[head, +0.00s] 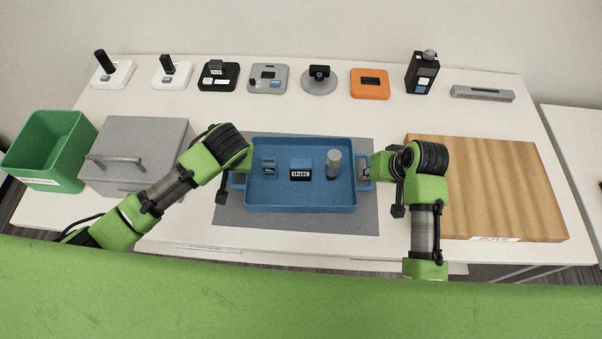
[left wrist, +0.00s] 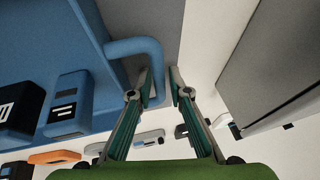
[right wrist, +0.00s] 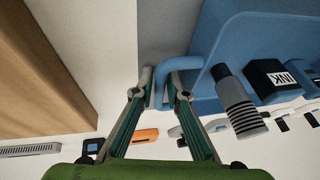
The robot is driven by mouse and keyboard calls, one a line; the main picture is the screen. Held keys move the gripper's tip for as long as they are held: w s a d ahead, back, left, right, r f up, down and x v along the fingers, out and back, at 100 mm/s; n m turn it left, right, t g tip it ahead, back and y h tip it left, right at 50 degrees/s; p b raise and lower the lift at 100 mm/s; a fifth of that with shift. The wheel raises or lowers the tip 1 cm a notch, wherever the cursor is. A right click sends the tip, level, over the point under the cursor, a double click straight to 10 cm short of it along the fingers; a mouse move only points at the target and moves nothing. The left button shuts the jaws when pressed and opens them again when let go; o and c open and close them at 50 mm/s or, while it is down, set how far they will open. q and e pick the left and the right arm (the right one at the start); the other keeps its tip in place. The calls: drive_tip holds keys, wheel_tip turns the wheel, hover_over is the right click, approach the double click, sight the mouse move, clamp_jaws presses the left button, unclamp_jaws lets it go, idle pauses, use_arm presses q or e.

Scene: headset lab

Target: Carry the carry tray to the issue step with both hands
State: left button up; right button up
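The blue carry tray (head: 270,205) lies flat on a grey mat. Finger contact is hard to see. The wooden board (head: 500,190) to the right has a label that I cannot read surely.
A green bin (head: 45,150) and a grey lidded box (head: 135,145) stand at the left. Several devices line the back, including an orange one (head: 370,84) and a black one (head: 422,72). The wooden board's top is clear.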

use_arm(q)
clamp_jaws()
use_arm(e)
clamp_jaws()
use_arm(q)
drive_tip(key=shift+w+r, duration=0.1)
drive_tip(key=shift+r, duration=0.15)
use_arm(e)
drive_tip(key=shift+w+r, duration=0.1)
drive_tip(key=shift+r, duration=0.15)
